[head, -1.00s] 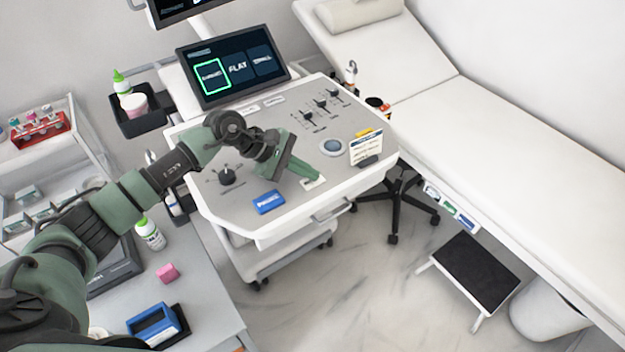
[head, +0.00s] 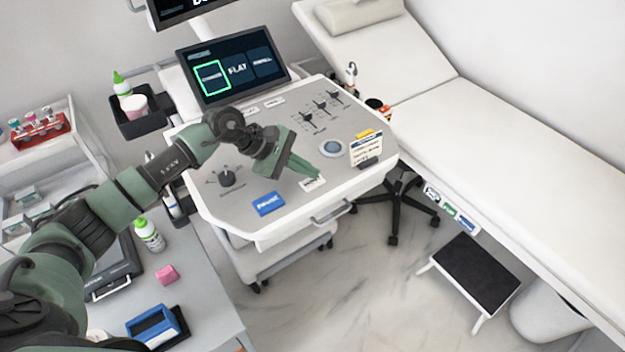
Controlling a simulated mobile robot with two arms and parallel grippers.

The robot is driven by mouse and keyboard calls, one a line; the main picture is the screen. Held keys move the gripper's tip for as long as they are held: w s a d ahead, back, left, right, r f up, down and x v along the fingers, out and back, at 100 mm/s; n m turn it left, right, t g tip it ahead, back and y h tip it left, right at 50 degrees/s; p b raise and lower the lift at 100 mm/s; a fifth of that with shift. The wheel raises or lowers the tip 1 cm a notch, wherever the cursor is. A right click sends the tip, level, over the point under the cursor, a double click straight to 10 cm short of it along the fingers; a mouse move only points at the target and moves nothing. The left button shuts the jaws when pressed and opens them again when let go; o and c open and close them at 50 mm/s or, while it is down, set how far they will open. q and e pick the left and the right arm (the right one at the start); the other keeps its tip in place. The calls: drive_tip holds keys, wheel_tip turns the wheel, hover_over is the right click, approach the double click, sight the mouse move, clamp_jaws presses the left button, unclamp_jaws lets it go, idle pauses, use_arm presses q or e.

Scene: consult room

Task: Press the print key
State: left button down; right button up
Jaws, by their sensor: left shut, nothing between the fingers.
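The console (head: 225,207) is a grey sloped panel with a white rim. A blue key (head: 268,204) with white lettering sits near its front edge; the word is too blurred to read for sure. A small white key or label (head: 312,185) lies further right, its marking also unreadable. I cannot tell which of these is the print key. My left gripper (head: 317,175) is shut and empty, its green fingertips pointing down right at the white piece and hiding part of it. I cannot tell whether they touch it. My right gripper is not in view.
The panel also carries a dark knob (head: 227,178), several sliders (head: 320,108), a round button (head: 333,149) and an upright card (head: 366,149). A screen (head: 232,66) stands behind. A side table (head: 205,300) is at lower left, an exam couch (head: 500,140) at right.

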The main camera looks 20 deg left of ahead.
sight(308, 182)
use_arm(q)
drive_tip(key=shift+r, duration=0.1)
drive_tip(key=shift+r+p, duration=0.95)
drive_tip(key=shift+r, duration=1.55)
drive_tip(key=shift+f, duration=0.15)
